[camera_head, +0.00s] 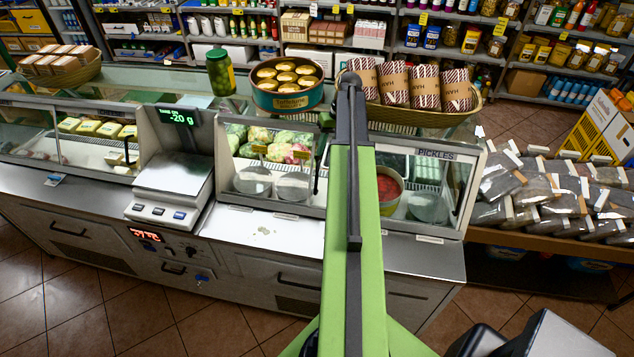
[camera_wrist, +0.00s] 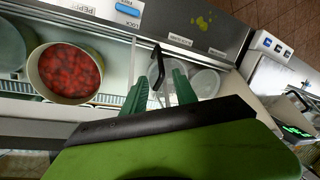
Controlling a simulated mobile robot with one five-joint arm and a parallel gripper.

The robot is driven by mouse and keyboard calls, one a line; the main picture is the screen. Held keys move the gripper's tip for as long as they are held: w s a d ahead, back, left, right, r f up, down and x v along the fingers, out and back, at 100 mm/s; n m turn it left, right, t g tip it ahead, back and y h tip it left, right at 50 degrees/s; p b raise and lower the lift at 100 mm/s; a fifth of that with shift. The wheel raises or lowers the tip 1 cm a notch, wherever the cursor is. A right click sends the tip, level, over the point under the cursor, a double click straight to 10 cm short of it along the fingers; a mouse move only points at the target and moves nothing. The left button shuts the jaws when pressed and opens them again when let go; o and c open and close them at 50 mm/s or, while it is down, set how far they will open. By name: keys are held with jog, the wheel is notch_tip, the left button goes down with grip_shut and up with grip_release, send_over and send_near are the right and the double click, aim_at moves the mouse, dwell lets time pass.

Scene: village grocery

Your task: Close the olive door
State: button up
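My gripper (camera_wrist: 160,78) shows in the wrist view as two green fingers, spread apart, pointing at the glass counter front. A black hooked handle (camera_wrist: 157,60) stands between the fingertips, nearer the left one; I cannot tell whether it touches. It seems attached to a glass door panel. No label reading olive is legible, so I cannot tell which door is the olive one. In the head view, my green arm hides the gripper and part of the case. A sliding glass pane (camera_head: 275,178) fronts the middle compartment.
A pail of red food (camera_wrist: 70,72) sits inside the case, left of my fingers. A scale (camera_head: 172,188) stands left of the middle compartment. A tin (camera_head: 287,100) and basket (camera_head: 425,116) stand on top.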

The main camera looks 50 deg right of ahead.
aim_at(316, 180)
jog(key=b+x, duration=1.3)
jog(key=x, duration=0.2)
jog(key=shift+f+b, duration=0.2)
jog(key=shift+b, duration=0.1)
jog(key=shift+r, duration=0.1)
grip_shut()
